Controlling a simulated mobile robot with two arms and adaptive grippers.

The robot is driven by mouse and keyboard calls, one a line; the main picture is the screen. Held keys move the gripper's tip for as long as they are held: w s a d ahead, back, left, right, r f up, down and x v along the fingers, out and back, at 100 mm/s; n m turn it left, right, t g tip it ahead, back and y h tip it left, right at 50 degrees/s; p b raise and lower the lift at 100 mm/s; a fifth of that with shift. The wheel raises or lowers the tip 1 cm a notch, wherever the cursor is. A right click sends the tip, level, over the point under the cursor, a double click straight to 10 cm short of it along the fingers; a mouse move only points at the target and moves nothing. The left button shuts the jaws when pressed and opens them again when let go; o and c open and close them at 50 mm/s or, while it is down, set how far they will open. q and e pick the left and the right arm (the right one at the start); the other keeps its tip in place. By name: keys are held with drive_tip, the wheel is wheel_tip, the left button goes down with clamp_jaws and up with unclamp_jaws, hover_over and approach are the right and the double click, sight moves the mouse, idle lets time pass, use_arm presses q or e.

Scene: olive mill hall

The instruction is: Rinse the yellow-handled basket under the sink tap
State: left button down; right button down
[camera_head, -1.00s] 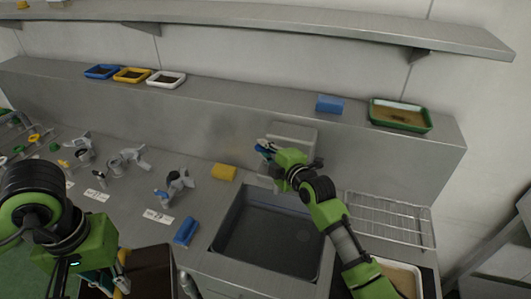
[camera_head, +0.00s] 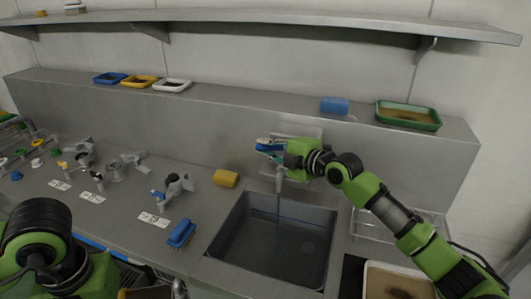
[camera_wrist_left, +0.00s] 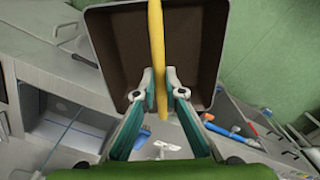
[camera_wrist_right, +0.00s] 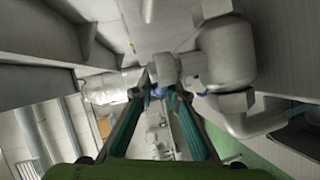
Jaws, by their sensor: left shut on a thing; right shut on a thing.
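The basket (camera_wrist_left: 115,55) is a dark brown box with a yellow handle bar (camera_wrist_left: 157,45). My left gripper (camera_wrist_left: 157,88) is shut on this handle in the left wrist view. In the head view only a bit of basket shows at the bottom edge, and the left gripper's fingers are hidden. The sink (camera_head: 262,258) is a dark rectangular basin. The tap (camera_head: 280,183) stands at its back, with a thin stream of water falling into the basin. My right gripper (camera_head: 264,147) is shut on the tap's blue lever, which also shows in the right wrist view (camera_wrist_right: 158,92).
A yellow sponge (camera_head: 226,178) and a blue brush (camera_head: 181,233) lie left of the sink. A wire rack (camera_head: 385,228) is to its right. Shallow trays, including a green one (camera_head: 408,116), stand on the ledge. The space above the basin's front is clear.

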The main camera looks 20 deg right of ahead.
drive_tip(key=c, duration=2)
unclamp_jaws()
drive_tip(key=shift+s+d, duration=0.3)
drive_tip(key=shift+s, duration=0.15)
drive_tip(key=v, duration=1.1)
drive_tip(key=shift+r, duration=0.1)
drive_tip(key=shift+s, duration=0.1)
